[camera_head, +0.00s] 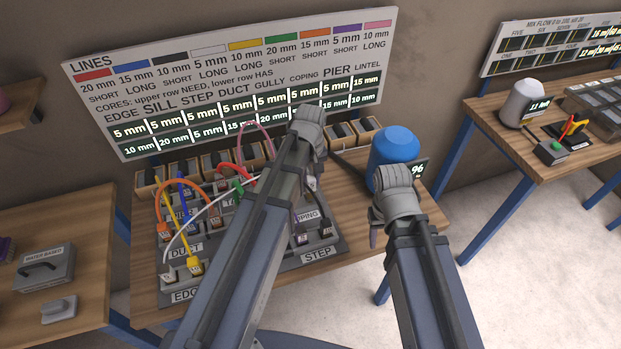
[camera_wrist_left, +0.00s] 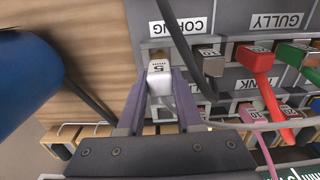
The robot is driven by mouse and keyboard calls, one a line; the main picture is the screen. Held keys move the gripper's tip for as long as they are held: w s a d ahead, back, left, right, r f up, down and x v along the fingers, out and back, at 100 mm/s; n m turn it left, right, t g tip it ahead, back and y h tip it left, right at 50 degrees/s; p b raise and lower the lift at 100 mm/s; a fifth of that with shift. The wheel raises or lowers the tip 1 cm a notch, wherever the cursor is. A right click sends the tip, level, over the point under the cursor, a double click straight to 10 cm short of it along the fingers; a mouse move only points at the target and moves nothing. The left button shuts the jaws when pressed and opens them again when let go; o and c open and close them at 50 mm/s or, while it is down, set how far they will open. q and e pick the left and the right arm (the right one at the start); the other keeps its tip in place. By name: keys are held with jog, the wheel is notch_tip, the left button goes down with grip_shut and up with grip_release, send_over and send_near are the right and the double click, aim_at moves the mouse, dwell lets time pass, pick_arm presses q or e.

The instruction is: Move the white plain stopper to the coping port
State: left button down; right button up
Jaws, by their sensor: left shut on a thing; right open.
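My left gripper (camera_wrist_left: 158,82) is shut on a white plain stopper (camera_wrist_left: 158,70) marked 5, held between its two purple fingers. Whether the stopper touches a port cannot be told. In the head view, my left arm mostly hides the COPING label (camera_head: 308,215). My right gripper (camera_head: 374,236) is open and empty, right of the panel.
The panel holds several coloured plugs and cables, including a red plug (camera_wrist_left: 258,60) by the GULLY label (camera_wrist_left: 275,20). A blue container (camera_head: 394,146) stands right of the panel. Several small wooden bins (camera_head: 150,182) line the table's back.

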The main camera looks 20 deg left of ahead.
aim_at(310, 187)
pick_arm(q)
jog(key=shift+f+b, duration=1.8)
jog(key=shift+f, duration=0.05)
jog(key=c, duration=0.5)
grip_release()
notch_tip(310, 187, up, 8)
jog(key=p, duration=0.8)
jog(key=shift+f, duration=0.1)
